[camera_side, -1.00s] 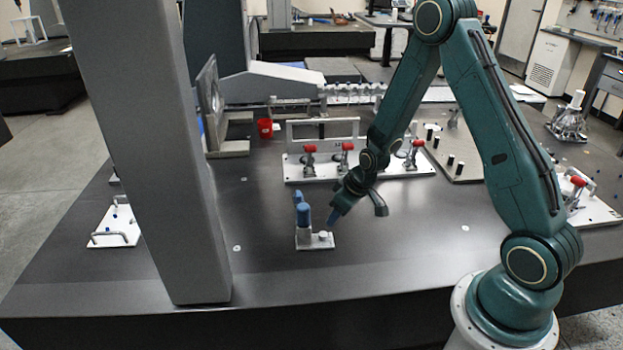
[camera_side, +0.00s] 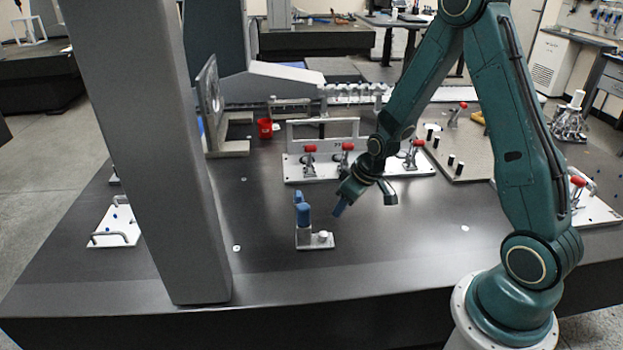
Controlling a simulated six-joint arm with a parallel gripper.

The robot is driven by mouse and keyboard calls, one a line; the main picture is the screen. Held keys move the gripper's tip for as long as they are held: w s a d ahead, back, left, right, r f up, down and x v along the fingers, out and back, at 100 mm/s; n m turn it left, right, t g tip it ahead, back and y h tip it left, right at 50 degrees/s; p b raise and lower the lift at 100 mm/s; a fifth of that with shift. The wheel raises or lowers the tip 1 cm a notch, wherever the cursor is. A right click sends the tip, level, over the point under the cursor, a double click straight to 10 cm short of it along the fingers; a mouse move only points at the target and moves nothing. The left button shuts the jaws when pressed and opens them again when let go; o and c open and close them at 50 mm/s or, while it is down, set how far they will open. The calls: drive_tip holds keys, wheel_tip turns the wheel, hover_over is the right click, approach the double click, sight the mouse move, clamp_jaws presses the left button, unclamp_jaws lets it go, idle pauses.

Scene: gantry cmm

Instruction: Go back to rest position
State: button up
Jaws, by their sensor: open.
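My gripper (camera_side: 362,200) is at the end of the green arm, above the dark table (camera_side: 400,265). Its two fingers are spread apart, and nothing shows between them. A small metal block with blue upright parts (camera_side: 304,214) and a white round knob stands on the table to the left of and below my gripper in the picture. My gripper is apart from it. The block looks upright on the table.
A white fixture plate with red-tipped clamps (camera_side: 320,172) lies behind my gripper. A red cup (camera_side: 265,128) stands further back. A grey column (camera_side: 150,150) rises at the left, by a white plate with handles (camera_side: 115,227). The table's front middle is clear.

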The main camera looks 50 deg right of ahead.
drive_tip(key=s+a+r, duration=0.4)
drive_tip(key=s+r, duration=0.2)
drive_tip(key=r, duration=0.5)
drive_tip(key=s+a+r, duration=0.5)
drive_tip(key=s+r, duration=0.2)
drive_tip(key=r, duration=0.4)
drive_tip(key=s+a+r+t, duration=0.1)
drive_tip(key=s+r, duration=0.2)
drive_tip(key=s, duration=0.5)
drive_tip(key=shift+s+a+r+m, duration=0.25)
drive_tip(key=shift+s+a+m, duration=0.05)
drive_tip(key=shift+s, duration=0.05)
